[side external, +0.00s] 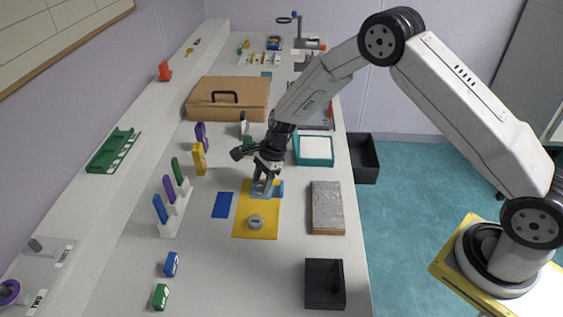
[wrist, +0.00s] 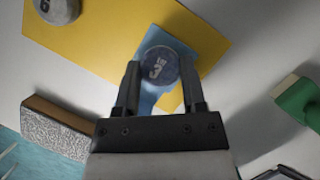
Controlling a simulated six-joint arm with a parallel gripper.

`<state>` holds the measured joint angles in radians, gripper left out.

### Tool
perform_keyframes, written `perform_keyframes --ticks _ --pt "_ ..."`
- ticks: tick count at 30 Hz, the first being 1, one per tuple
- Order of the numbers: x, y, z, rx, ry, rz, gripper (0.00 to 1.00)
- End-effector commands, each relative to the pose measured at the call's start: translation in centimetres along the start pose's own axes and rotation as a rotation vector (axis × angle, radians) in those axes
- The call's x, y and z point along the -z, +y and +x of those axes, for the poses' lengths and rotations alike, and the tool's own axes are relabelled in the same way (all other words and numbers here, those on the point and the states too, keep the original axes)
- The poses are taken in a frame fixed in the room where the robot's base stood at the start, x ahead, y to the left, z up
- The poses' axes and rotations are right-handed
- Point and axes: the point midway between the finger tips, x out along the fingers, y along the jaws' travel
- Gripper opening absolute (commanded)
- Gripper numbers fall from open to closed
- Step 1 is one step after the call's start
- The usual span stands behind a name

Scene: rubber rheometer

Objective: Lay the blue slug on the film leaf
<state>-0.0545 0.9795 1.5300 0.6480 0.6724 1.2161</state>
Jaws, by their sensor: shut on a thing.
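My gripper (side external: 262,188) points down over the yellow sheet (side external: 262,212). In the wrist view its two fingers (wrist: 161,88) are shut on the blue slug (wrist: 159,66), a dark blue-grey disc with a 3 on its upper face. Under the slug is the light blue film leaf (wrist: 185,52), lying across an edge of the yellow sheet; it shows beside the fingers in the side view (side external: 277,189). The fingers hide part of the slug and leaf. I cannot tell whether the slug touches the leaf.
A grey disc marked 6 (wrist: 58,8) lies on the yellow sheet, also in the side view (side external: 256,222). A dark blue sheet (side external: 222,204) lies left, a foil-topped block (side external: 326,207) right. A green-and-white piece (wrist: 300,100) is close to the gripper. A teal tray (side external: 314,163) stands behind.

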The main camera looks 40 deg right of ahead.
Motion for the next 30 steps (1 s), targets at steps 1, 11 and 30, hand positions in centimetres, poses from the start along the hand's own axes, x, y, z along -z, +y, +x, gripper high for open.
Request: perform_keyframes --ticks 1,11,30 --pt "0.07 -0.03 0.16 0.001 0.0 0.0 0.0" --pt "0.11 -0.04 0.26 0.002 0.0 0.0 0.0" --pt "0.13 -0.05 0.3 0.002 0.0 -0.001 0.88"
